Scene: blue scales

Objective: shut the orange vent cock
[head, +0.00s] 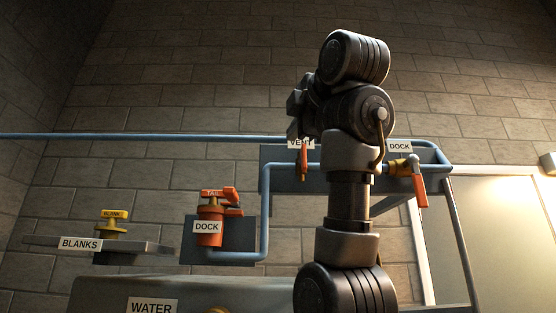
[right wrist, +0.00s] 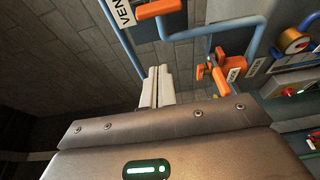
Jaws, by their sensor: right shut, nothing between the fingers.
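The orange vent cock (head: 303,161) is on the blue pipework under the VENT label (head: 300,144). In the head view its lever stands nearly upright, partly beside my right arm. In the right wrist view the orange vent lever (right wrist: 158,9) shows at the top edge, cut off by the frame, next to the VENT label (right wrist: 120,12). My right gripper (right wrist: 155,88) has its pale fingers together, with nothing between them. The fingertips appear below the lever in that view and apart from it. My left gripper is not in view.
Another orange lever (head: 420,185) is on the pipe by the right DOCK label (head: 399,146). An orange TAIL fitting (head: 210,228) stands at the lower DOCK plate. A yellow blank (head: 113,226) sits on the BLANKS shelf (head: 150,248). A WATER tank (head: 100,290) is in front.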

